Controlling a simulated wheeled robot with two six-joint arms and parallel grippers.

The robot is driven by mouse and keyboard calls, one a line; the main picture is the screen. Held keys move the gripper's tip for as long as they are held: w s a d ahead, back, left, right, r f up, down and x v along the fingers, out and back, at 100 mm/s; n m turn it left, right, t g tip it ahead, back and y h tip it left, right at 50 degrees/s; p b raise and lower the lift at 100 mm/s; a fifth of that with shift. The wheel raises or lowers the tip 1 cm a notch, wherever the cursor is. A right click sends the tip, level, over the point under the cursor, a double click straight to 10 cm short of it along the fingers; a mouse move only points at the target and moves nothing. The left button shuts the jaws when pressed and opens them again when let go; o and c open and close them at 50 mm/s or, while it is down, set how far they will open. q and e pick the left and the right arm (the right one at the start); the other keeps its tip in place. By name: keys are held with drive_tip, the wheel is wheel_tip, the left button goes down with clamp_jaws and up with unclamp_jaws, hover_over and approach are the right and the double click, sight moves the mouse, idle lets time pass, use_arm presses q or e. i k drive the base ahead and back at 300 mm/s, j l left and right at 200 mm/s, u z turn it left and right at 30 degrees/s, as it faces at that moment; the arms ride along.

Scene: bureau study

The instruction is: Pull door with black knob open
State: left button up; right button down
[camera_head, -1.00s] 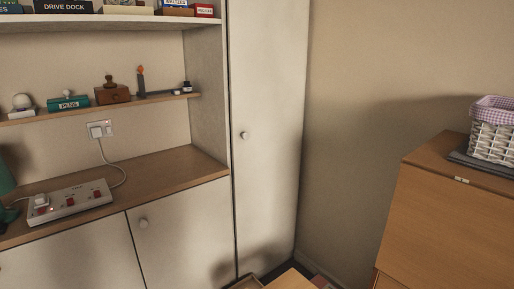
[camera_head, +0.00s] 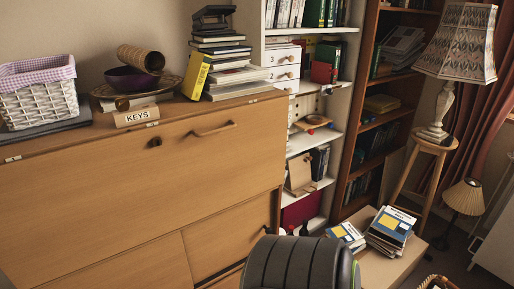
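No door with a clearly black knob shows in the head view. The wooden bureau (camera_head: 90,203) fills the left and middle, with its large front panel shut. A small dark fitting (camera_head: 155,142) sits near the panel's top edge; I cannot tell whether it is a knob or a lock. A wooden bar handle (camera_head: 213,130) is to its right. A lower wooden panel (camera_head: 225,240) is also shut. Neither of my grippers is in view.
A dark ribbed rounded object, like a chair back (camera_head: 300,265), stands in front of the bureau. A low table (camera_head: 385,270) with books is right of it. A lamp stands on a stool (camera_head: 432,147). Books (camera_head: 222,70) and a basket (camera_head: 40,97) top the bureau.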

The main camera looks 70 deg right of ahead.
sight(213, 245)
drive_tip(key=z, duration=1.8)
